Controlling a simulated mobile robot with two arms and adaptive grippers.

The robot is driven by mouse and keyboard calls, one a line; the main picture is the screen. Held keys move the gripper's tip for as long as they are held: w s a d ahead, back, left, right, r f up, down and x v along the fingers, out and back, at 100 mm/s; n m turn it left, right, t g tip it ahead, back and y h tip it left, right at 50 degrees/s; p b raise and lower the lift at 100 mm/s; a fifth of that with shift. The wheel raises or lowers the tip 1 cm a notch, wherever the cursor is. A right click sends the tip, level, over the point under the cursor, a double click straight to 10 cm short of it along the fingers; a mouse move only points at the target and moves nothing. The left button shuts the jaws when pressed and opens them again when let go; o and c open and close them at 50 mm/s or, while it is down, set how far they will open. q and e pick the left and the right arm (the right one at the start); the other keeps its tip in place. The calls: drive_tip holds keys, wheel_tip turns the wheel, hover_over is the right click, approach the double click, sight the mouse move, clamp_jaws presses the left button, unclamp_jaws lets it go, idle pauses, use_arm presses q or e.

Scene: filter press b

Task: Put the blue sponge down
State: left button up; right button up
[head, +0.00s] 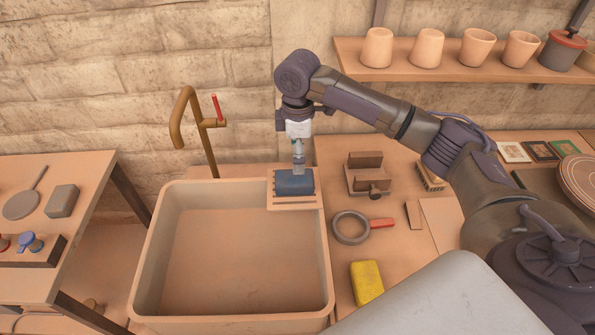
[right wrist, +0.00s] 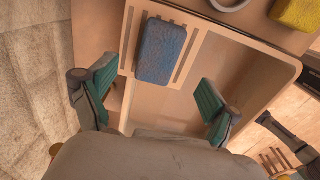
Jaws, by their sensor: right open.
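The blue sponge (head: 292,184) lies on the slatted ledge (head: 308,202) at the back right corner of the sink. It also shows in the right wrist view (right wrist: 161,50), lying flat across the slots with nothing gripping it. My right gripper (head: 298,168) points down just over the sponge in the head view. In the right wrist view its two green-padded fingers (right wrist: 157,80) are spread wide, with the sponge ahead of the gap between them and clear of both. My left gripper is out of view.
The sink basin (head: 240,307) is empty, with a brass tap (head: 197,130) behind it. On the right worktop lie a ring with a red handle (head: 350,227) and a yellow sponge (head: 367,283). A shelf of cups (head: 428,49) hangs behind my right arm.

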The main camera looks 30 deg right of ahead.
drive_tip(key=shift+r, duration=1.35)
